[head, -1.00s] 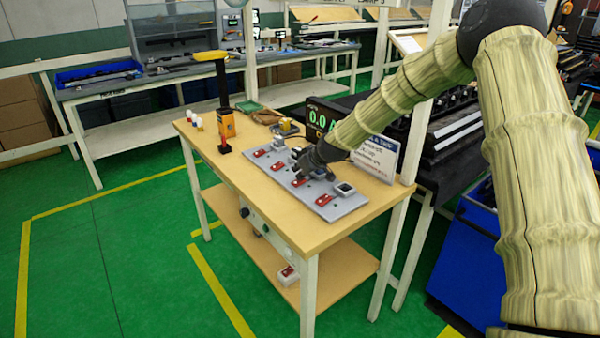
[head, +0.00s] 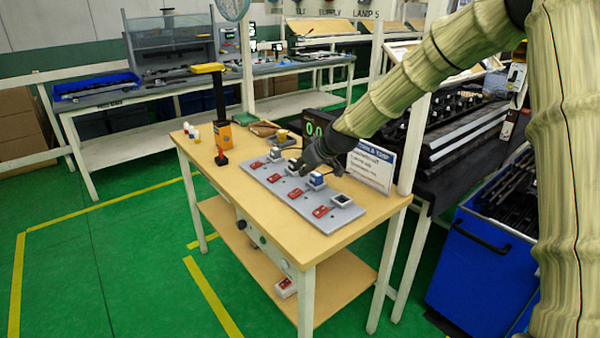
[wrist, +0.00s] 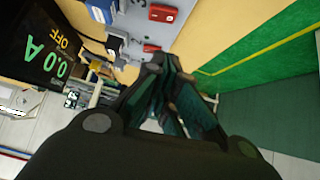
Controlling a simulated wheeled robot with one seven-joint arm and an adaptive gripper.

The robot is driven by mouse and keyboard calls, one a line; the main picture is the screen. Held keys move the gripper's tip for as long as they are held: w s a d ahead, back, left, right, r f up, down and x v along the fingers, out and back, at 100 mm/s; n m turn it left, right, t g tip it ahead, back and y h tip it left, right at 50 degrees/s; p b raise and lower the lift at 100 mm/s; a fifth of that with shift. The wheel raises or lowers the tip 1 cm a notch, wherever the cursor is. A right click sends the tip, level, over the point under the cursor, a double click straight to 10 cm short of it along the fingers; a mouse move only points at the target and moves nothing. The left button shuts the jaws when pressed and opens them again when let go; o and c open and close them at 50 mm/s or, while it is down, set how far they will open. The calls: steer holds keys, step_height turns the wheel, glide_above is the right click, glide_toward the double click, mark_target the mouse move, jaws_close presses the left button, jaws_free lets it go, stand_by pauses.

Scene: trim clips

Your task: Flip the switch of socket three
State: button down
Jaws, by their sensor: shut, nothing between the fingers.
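A grey board (head: 336,220) on the wooden table carries a row of sockets, each with a red switch in front. Counting from the far left end, the third switch (head: 295,193) is red and stands clear of my gripper; the third socket (head: 316,181) has a blue plug. The nearest switch (head: 321,211) and the second switch (head: 275,177) are also visible. My gripper (head: 301,170) is shut and empty, above the board near the second and third sockets. In the wrist view its fingertips (wrist: 160,68) are close together, beside a red switch (wrist: 150,48). Socket numbers are unreadable.
A black display (wrist: 43,50) reads 0.0 A OFF in the wrist view. A white sign (head: 371,166) stands behind the board. An orange device (head: 223,134) stands at the table's left. The table's front left strip is clear.

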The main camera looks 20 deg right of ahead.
steer(key=shift+v, duration=0.8)
steer(key=shift+a, duration=0.1)
